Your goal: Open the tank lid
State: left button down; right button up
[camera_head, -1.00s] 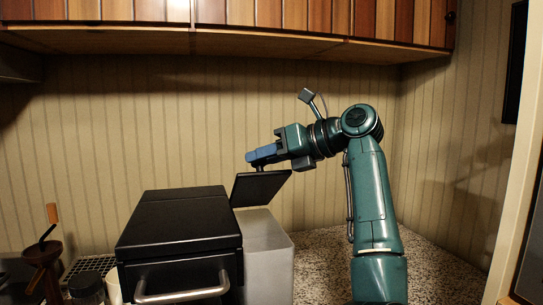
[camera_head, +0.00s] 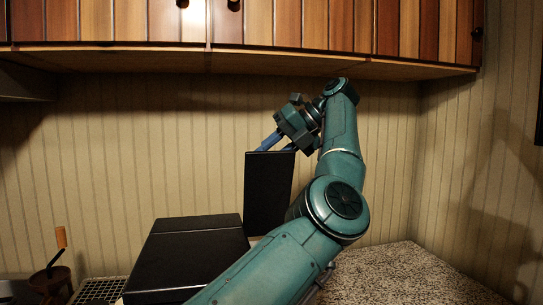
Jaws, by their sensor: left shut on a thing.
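The tank lid (camera_head: 268,195) is a flat black panel standing nearly upright behind the right side of the black machine (camera_head: 190,255). My left gripper (camera_head: 275,144), with blue fingers, is at the lid's top edge and shut on it. The tank body below is almost wholly hidden by my arm and the machine. My right gripper is not in view.
A wooden cabinet (camera_head: 300,35) hangs low above my raised arm. A dark wood-toned holder (camera_head: 50,280) with a handled tool stands at the lower left. The speckled counter (camera_head: 395,272) is clear on the right. A striped wall is behind.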

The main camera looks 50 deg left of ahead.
pick_arm(q)
jog(key=shift+w+a, duration=0.1)
jog(key=shift+a, duration=0.1)
dwell(0.3)
jog(key=c, duration=1.1)
grip_release()
